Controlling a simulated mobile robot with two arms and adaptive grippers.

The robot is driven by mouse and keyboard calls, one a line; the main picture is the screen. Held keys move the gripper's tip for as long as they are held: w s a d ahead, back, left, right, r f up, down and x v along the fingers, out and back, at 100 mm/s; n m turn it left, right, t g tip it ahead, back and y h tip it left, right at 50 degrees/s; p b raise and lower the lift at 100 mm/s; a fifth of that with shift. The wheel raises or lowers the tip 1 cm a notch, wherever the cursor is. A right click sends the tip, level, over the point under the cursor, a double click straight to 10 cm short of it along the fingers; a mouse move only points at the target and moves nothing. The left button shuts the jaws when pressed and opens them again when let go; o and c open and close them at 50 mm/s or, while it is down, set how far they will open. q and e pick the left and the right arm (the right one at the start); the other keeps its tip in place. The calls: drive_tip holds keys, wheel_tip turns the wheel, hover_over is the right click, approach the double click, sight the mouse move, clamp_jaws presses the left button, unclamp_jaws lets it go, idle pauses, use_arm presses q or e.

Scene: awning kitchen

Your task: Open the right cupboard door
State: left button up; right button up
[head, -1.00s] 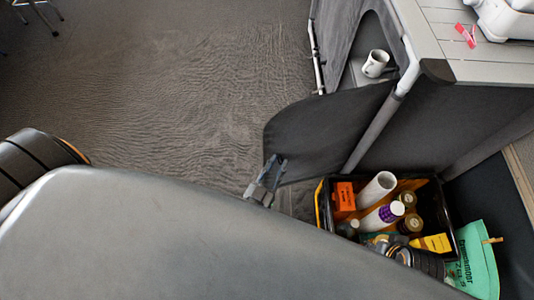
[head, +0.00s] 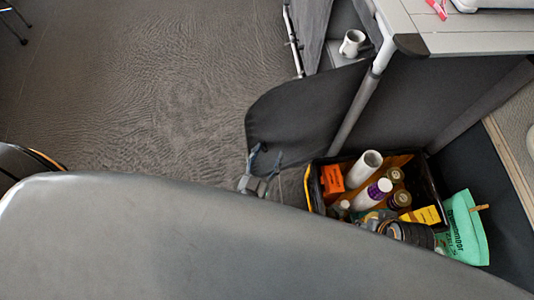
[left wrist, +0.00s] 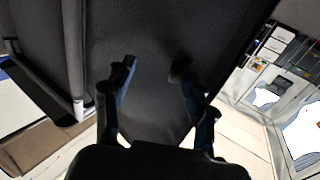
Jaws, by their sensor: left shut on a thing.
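The right cupboard door (head: 300,108) is a dark fabric flap. It stands swung out to the left from the cupboard's pole (head: 362,100), and the opening behind it shows a white mug (head: 352,42) on a shelf. My left gripper (head: 266,153) is at the door's lower outer part, shut on it, its fingers somewhat apart. In the left wrist view the dark door fabric (left wrist: 155,100) fills the space behind and between the fingers of that gripper (left wrist: 156,66). The exact contact is hard to see. My right gripper is not in view.
A black crate (head: 434,190) with bottles, a white roll and boxes stands right of my left gripper. A green bag (head: 466,230) lies beside it. The grey countertop (head: 450,30) is at upper right. The carpet (head: 150,90) left of the door is clear.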

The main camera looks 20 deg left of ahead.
use_arm(q)
drive_tip(key=shift+d+r, duration=0.1)
drive_tip(key=shift+d, duration=0.35)
drive_tip(key=s+a, duration=0.1)
drive_tip(key=s, duration=1.1)
drive_tip(key=shift+a, duration=0.4)
